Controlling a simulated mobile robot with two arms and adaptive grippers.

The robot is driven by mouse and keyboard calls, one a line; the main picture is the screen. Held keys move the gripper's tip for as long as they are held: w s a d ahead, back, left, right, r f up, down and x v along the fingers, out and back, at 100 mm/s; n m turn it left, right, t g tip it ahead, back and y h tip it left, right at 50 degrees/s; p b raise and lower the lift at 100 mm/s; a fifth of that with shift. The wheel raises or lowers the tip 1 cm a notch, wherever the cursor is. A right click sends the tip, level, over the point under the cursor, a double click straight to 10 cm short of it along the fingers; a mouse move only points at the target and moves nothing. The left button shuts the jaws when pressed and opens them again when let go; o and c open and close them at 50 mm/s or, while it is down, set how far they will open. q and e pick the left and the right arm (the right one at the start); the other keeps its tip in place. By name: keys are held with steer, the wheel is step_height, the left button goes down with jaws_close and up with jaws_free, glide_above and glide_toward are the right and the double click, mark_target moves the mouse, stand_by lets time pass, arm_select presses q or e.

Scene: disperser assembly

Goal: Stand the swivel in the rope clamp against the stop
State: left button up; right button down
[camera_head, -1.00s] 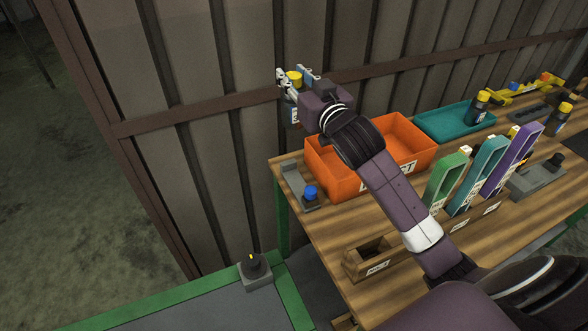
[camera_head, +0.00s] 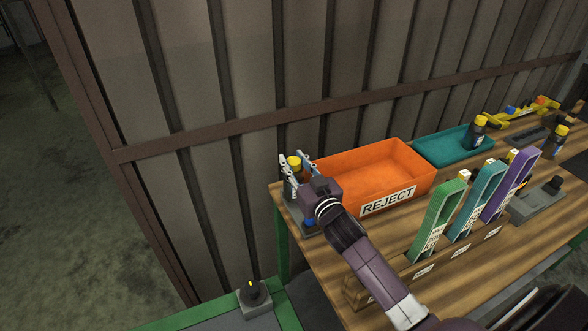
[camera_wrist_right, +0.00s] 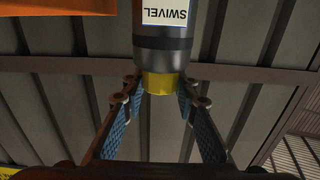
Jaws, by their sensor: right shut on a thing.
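The swivel is a dark cylinder with a yellow end, seen between my right gripper's fingers (camera_head: 297,167) above the table's far left corner. Its yellow end (camera_head: 294,161) points up. In the right wrist view the swivel (camera_wrist_right: 163,45) shows its white SWIVEL label, with the fingers on both sides of the yellow end. The right gripper is shut on it. A grey fixture with a blue knob (camera_head: 309,222), apparently the rope clamp, stands just below, mostly hidden by my gripper. The stop and any contact with it cannot be made out. My left gripper is not in view.
An orange REJECT bin (camera_head: 388,200) stands close right of my gripper. Beyond it is a teal tray (camera_head: 432,146). Green, blue and purple upright frames (camera_head: 437,215) stand along the table's front. A corrugated wall rises behind. A black knob (camera_head: 252,290) sits on the lower green-edged bench.

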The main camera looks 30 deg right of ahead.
steer(key=shift+s+f, duration=0.25)
steer(key=shift+f, duration=0.7)
steer(key=shift+w+f, duration=0.1)
steer(key=shift+f, duration=0.05)
steer(key=shift+w+f, duration=0.15)
steer(key=shift+w, duration=0.05)
steer(key=c, duration=1.5)
jaws_free()
steer(key=shift+s, duration=0.1)
steer(key=shift+s+f, duration=0.1)
steer(key=s, duration=0.4)
steer(key=s+b, duration=0.1)
steer(key=s, duration=0.3)
steer(key=s+b, duration=0.1)
steer(key=s, duration=0.2)
steer(key=shift+s+a, duration=0.35)
steer(key=shift+s, duration=0.05)
